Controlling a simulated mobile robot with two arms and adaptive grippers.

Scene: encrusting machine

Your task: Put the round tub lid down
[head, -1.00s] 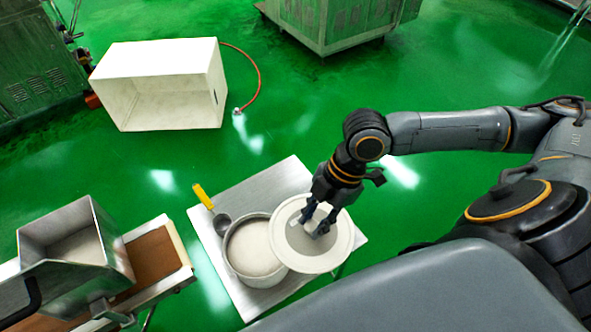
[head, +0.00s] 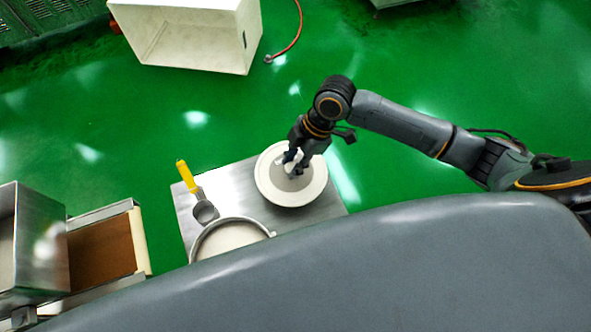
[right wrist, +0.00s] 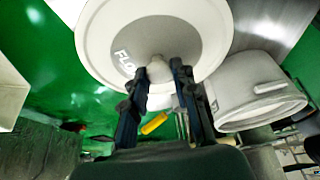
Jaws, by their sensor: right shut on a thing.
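The round tub lid (head: 288,199) is a pale disc with a grey centre and a small knob. In the head view it is over the right back part of the steel table (head: 236,187). My right gripper (head: 292,164) is shut on the lid's knob (right wrist: 158,72), with a finger on each side. The lid (right wrist: 100,38) faces the right wrist camera, with printed letters partly visible. Whether it touches the table, I cannot tell. The open white tub (head: 231,236) stands apart from the lid, its front hidden by my body. My left gripper is not in view.
A scoop with a yellow handle (head: 186,176) lies on the table left of the lid. A metal hopper and belt machine (head: 103,250) stands at the left. A white open box (head: 190,35) is on the green floor behind.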

